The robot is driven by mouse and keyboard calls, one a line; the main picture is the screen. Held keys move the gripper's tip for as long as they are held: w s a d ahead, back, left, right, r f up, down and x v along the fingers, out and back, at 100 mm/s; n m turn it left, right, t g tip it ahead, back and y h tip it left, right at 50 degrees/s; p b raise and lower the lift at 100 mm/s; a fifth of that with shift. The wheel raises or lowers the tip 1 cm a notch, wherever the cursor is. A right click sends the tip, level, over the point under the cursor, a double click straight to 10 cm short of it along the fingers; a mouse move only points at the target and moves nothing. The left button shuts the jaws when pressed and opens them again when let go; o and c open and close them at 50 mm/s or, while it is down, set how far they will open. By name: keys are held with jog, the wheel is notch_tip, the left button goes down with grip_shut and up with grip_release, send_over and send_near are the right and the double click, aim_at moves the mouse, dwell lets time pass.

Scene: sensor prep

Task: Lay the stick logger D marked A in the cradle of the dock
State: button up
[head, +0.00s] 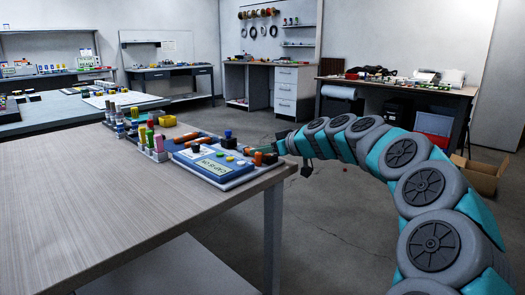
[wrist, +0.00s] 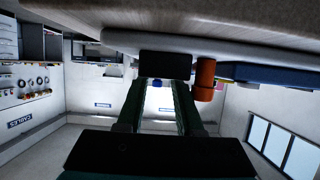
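The dock (head: 222,176) appears to be the blue and white unit with a paper label at the table's right corner; the label is unreadable at this size. Orange sticks lie behind it, one of them (head: 186,137) near the bottles; no letter can be read. My gripper (head: 277,149) is at the dock's right end, by a small orange and black piece (head: 262,157). In the wrist view the two fingers of my gripper (wrist: 161,85) stand apart. A black block (wrist: 165,65) spans their tips, and an orange cylinder (wrist: 205,76) stands beside it. Whether the fingers hold the block is unclear.
Coloured bottles (head: 150,140) and a yellow bin (head: 167,121) stand on the table (head: 120,195) left of and behind the dock. The front of the table is bare. Other benches line the walls, and a cardboard box (head: 478,175) stands on the floor at right.

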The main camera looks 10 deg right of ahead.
jog(key=shift+a+r, duration=0.15)
jog(key=shift+r, duration=0.55)
jog(key=shift+r+p, duration=0.4)
jog(key=shift+r, duration=2.55)
jog(key=shift+s+d, duration=0.1)
jog(key=shift+d, duration=0.1)
